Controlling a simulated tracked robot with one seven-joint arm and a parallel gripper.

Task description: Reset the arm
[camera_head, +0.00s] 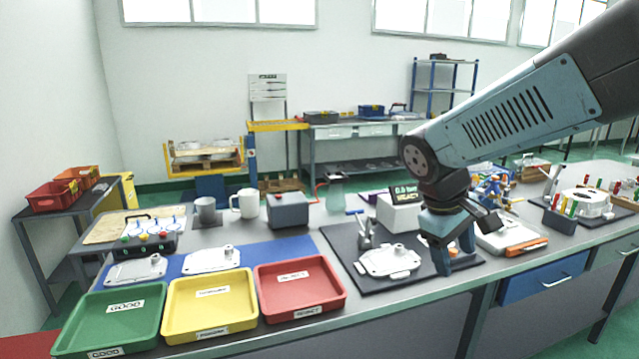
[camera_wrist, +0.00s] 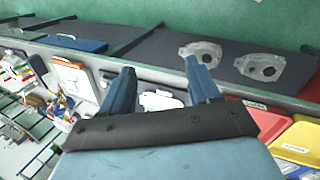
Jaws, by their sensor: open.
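My arm reaches in from the upper right in the head view. My gripper (camera_head: 456,266) points down over the right part of the dark mat, just right of a grey casting (camera_head: 388,261). In the wrist view my gripper (camera_wrist: 161,82) has its two blue fingers spread apart with nothing held between them. A pale casting (camera_wrist: 160,101) shows beyond the gap between the fingers. Whether the fingertips touch the mat cannot be told.
Green (camera_head: 112,314), yellow (camera_head: 211,306) and red (camera_head: 300,287) trays line the front left of the bench. Two castings (camera_head: 136,270) lie on a blue mat behind them. A grey box (camera_head: 398,214) and a white-and-orange device (camera_head: 512,238) stand close to my gripper.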

